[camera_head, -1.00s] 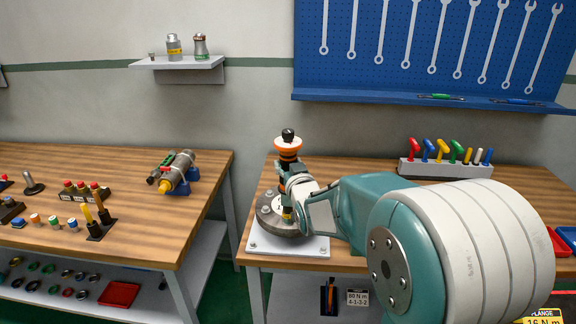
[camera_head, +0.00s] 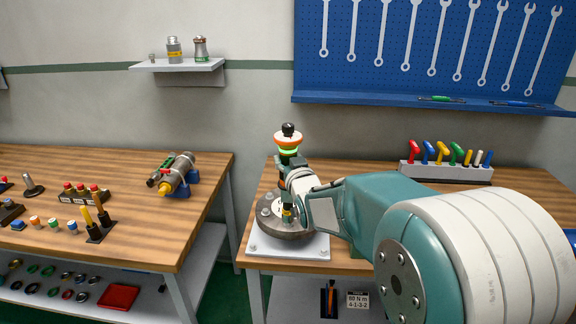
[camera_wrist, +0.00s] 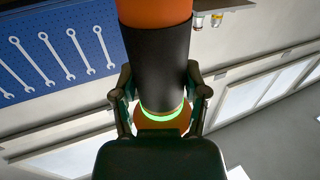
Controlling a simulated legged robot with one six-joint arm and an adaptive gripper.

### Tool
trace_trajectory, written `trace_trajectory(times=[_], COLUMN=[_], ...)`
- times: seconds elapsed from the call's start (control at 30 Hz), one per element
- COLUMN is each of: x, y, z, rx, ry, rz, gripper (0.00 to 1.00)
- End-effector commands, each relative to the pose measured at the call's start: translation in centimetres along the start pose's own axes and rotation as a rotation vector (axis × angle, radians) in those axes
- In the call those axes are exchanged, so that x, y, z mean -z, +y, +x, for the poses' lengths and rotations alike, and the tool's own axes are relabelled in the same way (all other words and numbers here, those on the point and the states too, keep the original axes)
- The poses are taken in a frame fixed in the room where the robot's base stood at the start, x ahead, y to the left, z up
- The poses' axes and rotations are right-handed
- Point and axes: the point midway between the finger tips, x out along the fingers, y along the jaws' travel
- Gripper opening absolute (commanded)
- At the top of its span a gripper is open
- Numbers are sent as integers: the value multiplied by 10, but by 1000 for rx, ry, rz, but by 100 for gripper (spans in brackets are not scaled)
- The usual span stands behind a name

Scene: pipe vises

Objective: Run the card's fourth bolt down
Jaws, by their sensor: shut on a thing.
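My gripper (camera_head: 292,185) is shut on an upright orange-and-black driver (camera_head: 288,157). In the wrist view, the fingers of my gripper (camera_wrist: 160,108) close on either side of the driver (camera_wrist: 153,55), and a green ring glows on it. The driver's lower end stands over the right part of a round grey flange (camera_head: 272,229) with bolts, on a white plate (camera_head: 318,249). The bolt under the driver is hidden, so its seating cannot be told. A card (camera_head: 357,299) below the bench edge reads 4-1-3-2, with a torque value above.
A rack of coloured-handled tools (camera_head: 446,171) stands at the back right of the bench. A blue pegboard (camera_head: 430,45) with wrenches hangs behind. The left bench (camera_head: 120,235) holds a cylindrical metal tool (camera_head: 178,173) and small parts; a gap separates the benches.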

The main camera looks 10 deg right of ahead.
Motion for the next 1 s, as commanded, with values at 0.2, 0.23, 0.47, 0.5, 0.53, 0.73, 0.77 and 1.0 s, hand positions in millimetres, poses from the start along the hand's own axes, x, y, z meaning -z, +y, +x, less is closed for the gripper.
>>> trace_trajectory(times=[0.2, 0.23, 0.47, 0.5, 0.53, 0.73, 0.77, 1.0], x=[14, 15, 26, 28, 29, 32, 32, 32], y=[0, 0, 0, 0, 0, 0, 0, 0], z=[0, 0, 0, 0, 0, 0, 0, 0], rx=[0, 0, 0, 0, 0, 0, 0, 0], ry=[9, 9, 10, 10, 10, 8, 8, 9], rz=[0, 0, -1, -1, -1, -1, -1, 0], gripper=[0, 0, 0, 0, 0, 0, 0, 0])
